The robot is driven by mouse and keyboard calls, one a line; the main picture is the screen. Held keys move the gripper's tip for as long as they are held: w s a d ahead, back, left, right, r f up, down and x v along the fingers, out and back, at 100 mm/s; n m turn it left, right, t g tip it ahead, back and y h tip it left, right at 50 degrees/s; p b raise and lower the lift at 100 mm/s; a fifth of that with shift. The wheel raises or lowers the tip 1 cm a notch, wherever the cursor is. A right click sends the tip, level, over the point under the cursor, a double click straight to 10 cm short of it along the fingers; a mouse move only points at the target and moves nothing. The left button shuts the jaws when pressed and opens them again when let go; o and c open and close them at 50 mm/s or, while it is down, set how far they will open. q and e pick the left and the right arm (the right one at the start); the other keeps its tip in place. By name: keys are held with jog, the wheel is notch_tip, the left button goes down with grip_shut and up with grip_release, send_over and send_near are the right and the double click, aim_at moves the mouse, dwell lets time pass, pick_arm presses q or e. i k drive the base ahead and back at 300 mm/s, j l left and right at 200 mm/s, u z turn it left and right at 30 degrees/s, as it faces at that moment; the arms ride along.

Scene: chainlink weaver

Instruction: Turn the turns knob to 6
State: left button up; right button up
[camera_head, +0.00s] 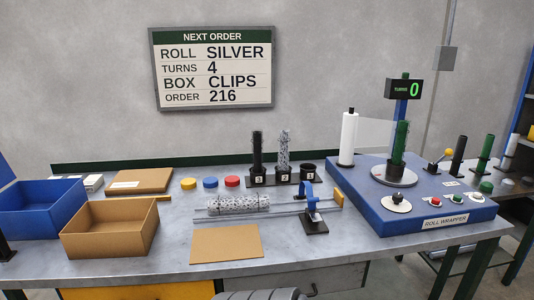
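The blue roll wrapper (385,224) stands at the right end of the table. A black knob on a round white dial plate (397,203) sits at its front left corner and looks like the turns knob. The dial's marks are too small to read, so I cannot tell its setting. The turns display (404,89) on the post above shows a green 0. The order sign (213,68) on the wall reads turns 4, roll silver, box clips, order 216. Neither of my grippers is in view.
Left are a mesh roll (238,204), a blue-handled tool (312,212), a cardboard box (110,228) and a blue bin (40,208).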

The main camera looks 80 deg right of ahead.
aim_at(398, 198)
jog(key=z, duration=3.1)
